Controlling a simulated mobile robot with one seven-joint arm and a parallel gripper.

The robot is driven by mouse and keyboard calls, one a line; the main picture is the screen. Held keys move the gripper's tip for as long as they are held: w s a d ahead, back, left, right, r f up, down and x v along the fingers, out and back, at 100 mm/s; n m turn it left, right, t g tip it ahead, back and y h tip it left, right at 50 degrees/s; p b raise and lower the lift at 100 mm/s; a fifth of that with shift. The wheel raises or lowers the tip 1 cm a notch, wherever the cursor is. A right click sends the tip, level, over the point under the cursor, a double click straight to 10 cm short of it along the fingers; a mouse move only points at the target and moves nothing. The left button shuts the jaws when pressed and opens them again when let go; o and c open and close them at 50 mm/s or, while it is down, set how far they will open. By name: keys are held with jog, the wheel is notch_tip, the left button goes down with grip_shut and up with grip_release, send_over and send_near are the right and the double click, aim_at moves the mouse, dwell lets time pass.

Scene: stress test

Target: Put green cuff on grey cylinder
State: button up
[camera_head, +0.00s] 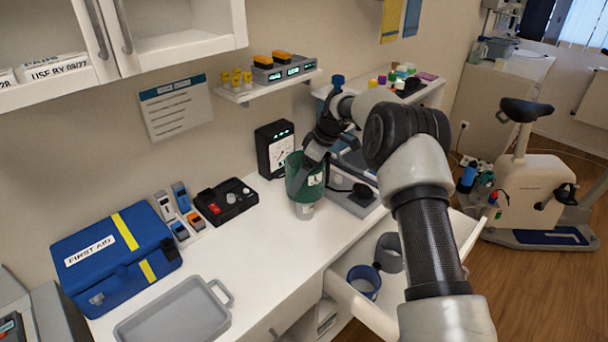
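The green cuff (293,185) is a dark green band with a small white label, at the middle of the white counter. The grey cylinder (305,211) stands on the counter directly below it, and only its lower part shows. The cuff's lower edge is above the counter. I cannot tell how far the cuff is around the cylinder. My gripper (303,178) reaches down from the upper right, with dark fingers at the cuff's rim and wall. It appears shut on the cuff; the fingertips are partly hidden.
A blue first aid box (90,272), a grey tray (170,325) and a black device with knobs (226,201) stand to the left. A black monitor (275,150) stands behind the cuff. An open drawer (345,296) at the front holds a blue cuff (364,282) and a grey cuff (389,253).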

aim_at(324, 165)
jog(key=shift+f+b, duration=3.45)
jog(key=shift+f, duration=1.55)
jog(key=o, duration=0.9)
jog(key=shift+o, duration=0.2)
jog(key=v, duration=1.7)
jog(key=shift+d+r, duration=0.1)
jog(key=shift+r, duration=0.15)
